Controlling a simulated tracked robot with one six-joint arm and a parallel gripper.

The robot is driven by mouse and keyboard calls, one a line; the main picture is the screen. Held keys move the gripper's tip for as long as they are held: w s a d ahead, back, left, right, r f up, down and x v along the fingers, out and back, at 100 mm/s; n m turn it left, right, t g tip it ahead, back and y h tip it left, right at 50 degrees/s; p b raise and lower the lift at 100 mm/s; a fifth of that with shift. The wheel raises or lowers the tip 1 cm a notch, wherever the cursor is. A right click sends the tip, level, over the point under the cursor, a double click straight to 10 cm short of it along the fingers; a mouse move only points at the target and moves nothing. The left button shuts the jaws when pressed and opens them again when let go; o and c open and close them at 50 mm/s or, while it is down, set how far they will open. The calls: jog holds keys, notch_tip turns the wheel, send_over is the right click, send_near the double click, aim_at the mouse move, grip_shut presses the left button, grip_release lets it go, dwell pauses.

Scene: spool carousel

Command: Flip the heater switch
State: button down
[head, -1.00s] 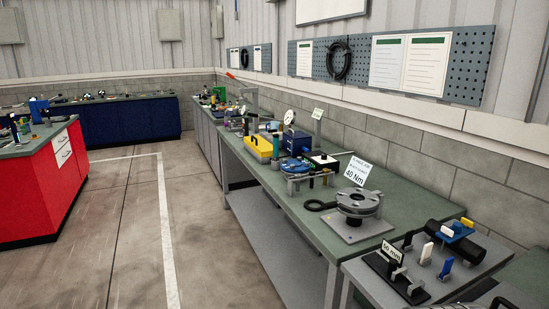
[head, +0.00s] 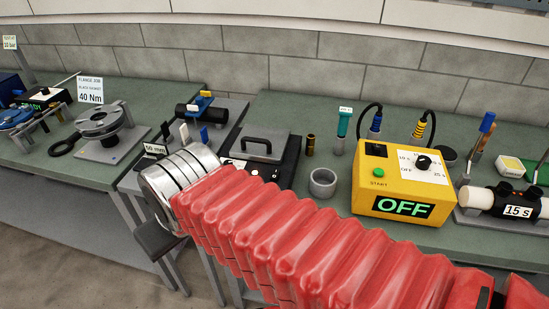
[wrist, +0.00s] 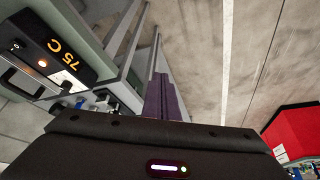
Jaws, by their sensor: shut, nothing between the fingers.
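The heater is a black unit with a grey handled lid (head: 262,146) on the bench, left of the yellow box in the head view. In the wrist view, a black front panel (wrist: 52,42) at upper left reads "75 C" in orange, upside down, with a lit amber lamp (wrist: 43,63). A small switch (wrist: 15,46) seems to show beside the lamp; its position is unclear. My gripper (wrist: 160,82) is shut and empty, pointing along the bench front, apart from the panel. In the head view, my red arm sleeve hides part of the bench front.
A yellow box (head: 405,185) reading "OFF" stands right of the heater, with a grey ring (head: 323,183) between them. A rack with blocks (head: 188,132) and a flange (head: 100,125) stand to the left.

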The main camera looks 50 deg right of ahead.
jog(key=w+d+m+g+h, duration=0.1)
jog(key=w+d+m, duration=0.2)
jog(key=d, duration=0.7)
notch_tip(320, 180, up, 8)
jog(key=m+g+y, duration=0.1)
jog(key=m+g, duration=0.3)
jog(key=m, duration=0.5)
send_over(279, 160)
jog(key=s+a, duration=0.2)
jog(key=shift+w+a+r, duration=0.15)
jog(key=shift+r, duration=0.05)
jog(key=shift+f, duration=0.15)
notch_tip(279, 160, down, 14)
jog(key=shift+r, duration=0.1)
